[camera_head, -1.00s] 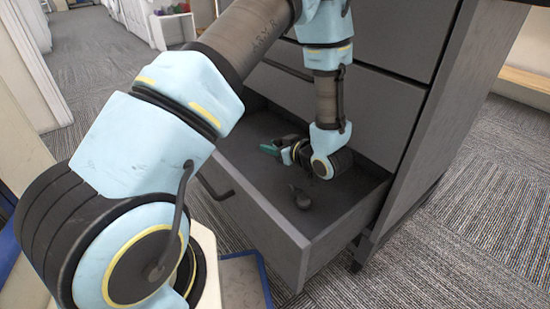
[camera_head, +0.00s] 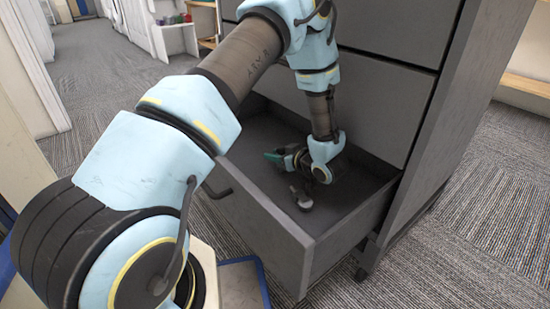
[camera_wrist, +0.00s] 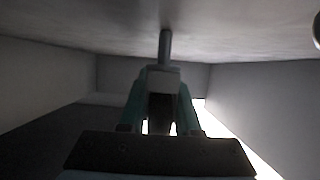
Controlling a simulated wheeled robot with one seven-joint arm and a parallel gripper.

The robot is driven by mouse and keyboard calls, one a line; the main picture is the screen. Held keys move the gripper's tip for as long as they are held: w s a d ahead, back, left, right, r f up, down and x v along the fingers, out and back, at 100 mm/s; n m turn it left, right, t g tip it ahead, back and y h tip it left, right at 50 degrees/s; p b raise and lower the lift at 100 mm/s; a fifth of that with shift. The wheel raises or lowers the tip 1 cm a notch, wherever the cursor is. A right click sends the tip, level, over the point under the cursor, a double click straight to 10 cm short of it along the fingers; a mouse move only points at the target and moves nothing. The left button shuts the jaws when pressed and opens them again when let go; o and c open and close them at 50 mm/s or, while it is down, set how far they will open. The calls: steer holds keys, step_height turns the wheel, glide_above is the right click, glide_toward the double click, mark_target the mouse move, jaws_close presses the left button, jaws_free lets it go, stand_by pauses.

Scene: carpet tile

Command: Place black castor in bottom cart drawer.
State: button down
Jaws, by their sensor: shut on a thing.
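The bottom cart drawer (camera_head: 262,222) is pulled open, and my gripper (camera_head: 273,157) is inside it, low over its floor, with green fingers pointing left. In the wrist view, my gripper (camera_wrist: 162,95) is shut on the black castor (camera_wrist: 160,110). Its dark part sits between the teal fingers, and a grey stem (camera_wrist: 165,48) sticks out past the fingertips. The castor cannot be made out in the head view. I cannot tell whether it touches the drawer.
The cart's upper drawers (camera_head: 390,30) are shut above the open one. The drawer's front right is bare. A shelf (camera_head: 175,38) stands far back.

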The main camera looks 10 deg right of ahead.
steer(key=c, duration=0.6)
jaws_free()
